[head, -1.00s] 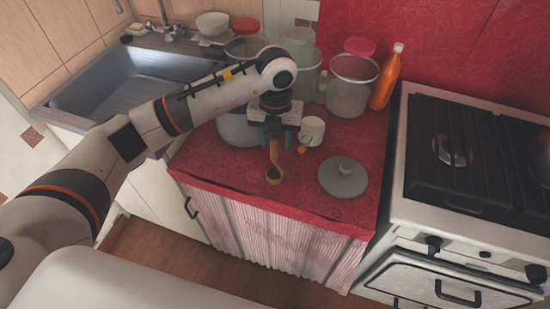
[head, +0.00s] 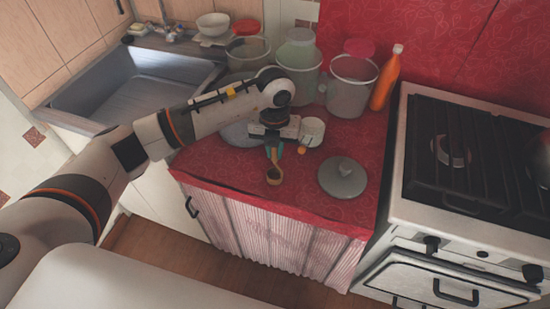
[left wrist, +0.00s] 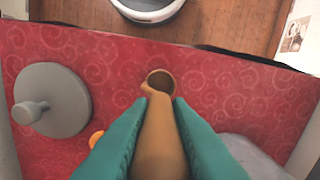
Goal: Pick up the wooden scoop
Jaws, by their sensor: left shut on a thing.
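The wooden scoop (head: 273,176) is at the front part of the red counter in the head view, with its round bowl toward the front edge. My left gripper (head: 274,152) comes down over its handle. In the left wrist view, the teal fingers of my left gripper (left wrist: 157,108) are shut on the handle of the scoop (left wrist: 155,130), and the bowl points away from the fingers. I cannot tell whether the bowl touches the cloth. My right gripper is not in view.
A grey lid (head: 343,178) with a knob lies to the right of the scoop. A white mug (head: 313,130) and a grey pot (head: 238,134) stand close to the gripper. Clear canisters (head: 350,90) and an orange bottle (head: 386,78) stand behind. The stove (head: 455,200) is at right, the sink (head: 125,85) at left.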

